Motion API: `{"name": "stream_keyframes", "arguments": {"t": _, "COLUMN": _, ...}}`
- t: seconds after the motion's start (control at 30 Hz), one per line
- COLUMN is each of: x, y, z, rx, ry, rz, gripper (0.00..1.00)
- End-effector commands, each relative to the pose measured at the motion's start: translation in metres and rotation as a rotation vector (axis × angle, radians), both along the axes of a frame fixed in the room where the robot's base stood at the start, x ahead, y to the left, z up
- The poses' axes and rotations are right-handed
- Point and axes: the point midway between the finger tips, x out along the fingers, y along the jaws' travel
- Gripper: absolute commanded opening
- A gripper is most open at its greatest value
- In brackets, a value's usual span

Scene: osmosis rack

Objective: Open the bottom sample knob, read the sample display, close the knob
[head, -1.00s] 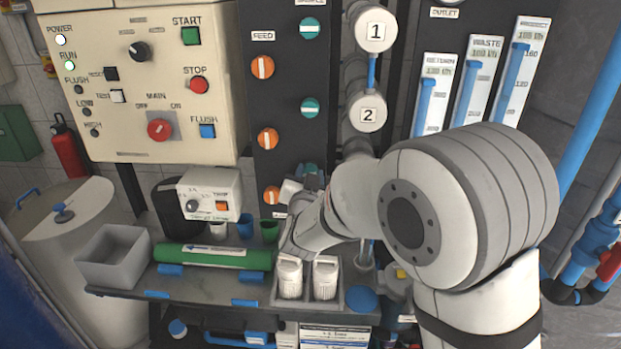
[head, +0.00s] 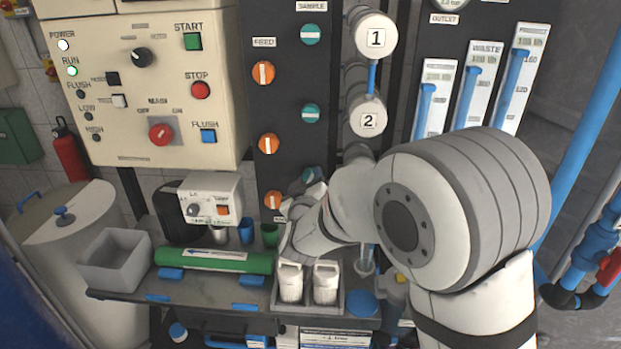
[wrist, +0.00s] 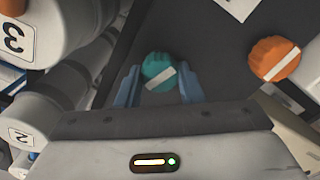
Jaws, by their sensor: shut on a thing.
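The bottom sample knob, teal with a white stripe, sits between the fingers of my gripper (wrist: 159,86) in the wrist view, where the knob (wrist: 155,66) shows clearly. My gripper is shut on it. The knob's stripe runs slanted, nearly the same way as the stripe on the orange knob (wrist: 275,60) beside it. In the head view my gripper (head: 306,192) covers most of the bottom knob (head: 313,174). The two upper teal sample knobs (head: 311,114) have level stripes. A small white box (head: 210,199) with a dial and orange switch stands left; its readout is not legible.
White cylinders (head: 368,117) stand just right of the knob panel. The control panel (head: 150,90) is at left.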

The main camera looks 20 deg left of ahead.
Motion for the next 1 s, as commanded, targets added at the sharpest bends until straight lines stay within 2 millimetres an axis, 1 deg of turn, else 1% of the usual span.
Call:
{"name": "stream_keyframes", "arguments": {"t": 0.2, "x": 0.0001, "y": 0.0001, "z": 0.0005, "rx": -0.167, "ry": -0.039, "rz": -0.001, "gripper": 0.11}}
{"name": "stream_keyframes", "arguments": {"t": 0.5, "x": -0.0001, "y": 0.0005, "z": 0.0000, "rx": -0.319, "ry": -0.076, "rz": 0.001, "gripper": 0.11}}
{"name": "stream_keyframes", "arguments": {"t": 0.7, "x": -0.0002, "y": 0.0007, "z": -0.0003, "rx": -0.363, "ry": -0.087, "rz": 0.000, "gripper": 0.11}}
{"name": "stream_keyframes", "arguments": {"t": 1.0, "x": -0.0003, "y": 0.0009, "z": -0.0006, "rx": -0.375, "ry": -0.090, "rz": 0.001, "gripper": 0.11}}
